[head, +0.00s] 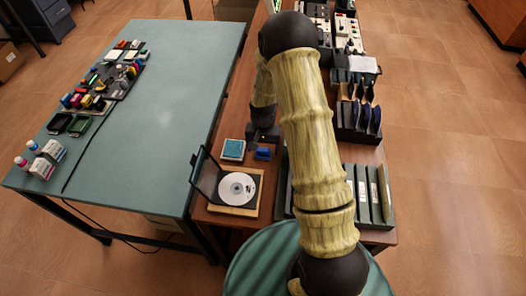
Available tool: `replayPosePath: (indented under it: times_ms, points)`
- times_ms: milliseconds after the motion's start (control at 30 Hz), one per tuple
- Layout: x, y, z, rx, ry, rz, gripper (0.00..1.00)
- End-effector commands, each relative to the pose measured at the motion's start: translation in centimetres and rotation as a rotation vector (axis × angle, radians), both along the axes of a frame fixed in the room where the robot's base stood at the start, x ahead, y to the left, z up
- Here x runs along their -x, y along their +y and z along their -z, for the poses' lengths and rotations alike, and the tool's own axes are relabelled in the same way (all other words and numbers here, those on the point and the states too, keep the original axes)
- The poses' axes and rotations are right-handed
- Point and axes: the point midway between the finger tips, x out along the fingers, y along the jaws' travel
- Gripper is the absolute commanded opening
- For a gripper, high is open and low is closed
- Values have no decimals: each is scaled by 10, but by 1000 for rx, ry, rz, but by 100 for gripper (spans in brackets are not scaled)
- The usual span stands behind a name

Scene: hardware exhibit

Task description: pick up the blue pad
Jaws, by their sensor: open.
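A flat square pad with a blue-teal top and a pale rim (233,149) lies on the brown table (222,217), behind the open disc case. A small bright blue object (263,153) sits just to its right; it is too small to tell what it is. My gripper (262,139) is open, dark, and reaches down close behind the small blue object, to the right of the square pad. Its fingers are small and partly hard to make out, and I cannot tell whether they touch anything. My arm hides part of the table.
An open case with a silver disc (238,188) stands in front of the pad, its dark lid raised on the left. Folders (363,194) and racks (358,122) fill the table's right side. A teal table (165,100) on the left holds bottles, ink pads and small coloured items.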

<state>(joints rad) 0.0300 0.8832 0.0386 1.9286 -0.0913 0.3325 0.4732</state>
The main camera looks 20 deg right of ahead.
Motion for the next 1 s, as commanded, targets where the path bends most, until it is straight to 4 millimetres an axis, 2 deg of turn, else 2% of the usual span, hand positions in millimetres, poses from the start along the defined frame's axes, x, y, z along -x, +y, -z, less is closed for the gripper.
replayPosePath:
  times_ms: [167,667,767,933,1000]
  points:
    - [0,0,13,0,-1,0,76]
    - [0,0,13,0,-1,0,76]
    - [0,0,13,0,-1,0,61]
    - [0,0,13,0,-1,0,28]
    - [-1,0,13,0,-1,0,28]
